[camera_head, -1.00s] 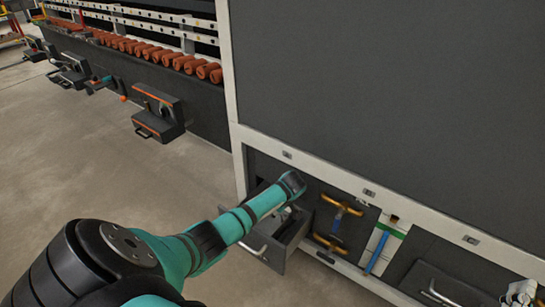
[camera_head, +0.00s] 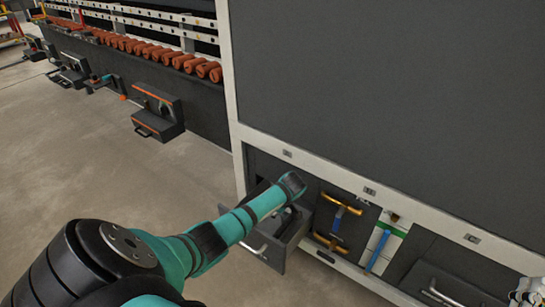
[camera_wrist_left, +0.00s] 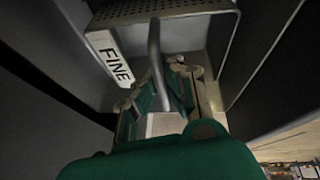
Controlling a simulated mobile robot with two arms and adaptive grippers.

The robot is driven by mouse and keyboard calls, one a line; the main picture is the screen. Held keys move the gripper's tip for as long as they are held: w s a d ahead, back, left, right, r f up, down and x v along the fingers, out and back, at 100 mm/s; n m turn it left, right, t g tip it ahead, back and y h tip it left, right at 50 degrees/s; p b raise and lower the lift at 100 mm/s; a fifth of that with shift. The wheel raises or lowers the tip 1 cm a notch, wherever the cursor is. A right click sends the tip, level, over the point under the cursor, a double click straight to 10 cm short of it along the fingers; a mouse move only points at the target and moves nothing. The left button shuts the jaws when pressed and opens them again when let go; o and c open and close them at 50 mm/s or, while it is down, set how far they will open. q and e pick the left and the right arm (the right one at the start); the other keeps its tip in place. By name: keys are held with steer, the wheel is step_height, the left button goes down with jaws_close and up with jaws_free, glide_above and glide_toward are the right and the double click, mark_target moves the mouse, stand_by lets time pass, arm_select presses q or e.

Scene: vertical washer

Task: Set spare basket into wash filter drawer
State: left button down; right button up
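The open grey filter drawer (camera_head: 297,252) sticks out low from the washer front in the head view. My left arm reaches over it from the left and hides much of its inside. In the left wrist view, a grey perforated basket (camera_wrist_left: 162,10) with a FINE label (camera_wrist_left: 115,60) lies between dark walls. Its upright grey handle (camera_wrist_left: 156,60) runs down between the fingers of my left gripper (camera_wrist_left: 160,92). I cannot tell whether the fingers press on it. My left fingertips are hidden in the head view.
Yellow-handled tools (camera_head: 342,206) and a blue-handled tool (camera_head: 378,250) sit in the washer's lower bay, right of the drawer. The large dark washer panel (camera_head: 390,90) rises above. A black box (camera_head: 157,112) projects behind. The floor (camera_head: 90,185) at left is clear.

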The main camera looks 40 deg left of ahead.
arm_select(q)
steer(key=c, duration=2)
jaws_free()
steer(key=shift+f, duration=0.15)
steer(key=shift+c, duration=0.2)
steer(key=o, duration=0.6)
arm_select(e)
steer(key=shift+s+r+t, duration=0.25)
steer(key=shift+r+t, duration=0.15)
steer(key=shift+r, duration=0.1)
arm_select(q)
steer(key=shift+o, duration=0.2)
arm_select(e)
steer(key=shift+r, duration=0.1)
arm_select(q)
steer(key=v, duration=1.2)
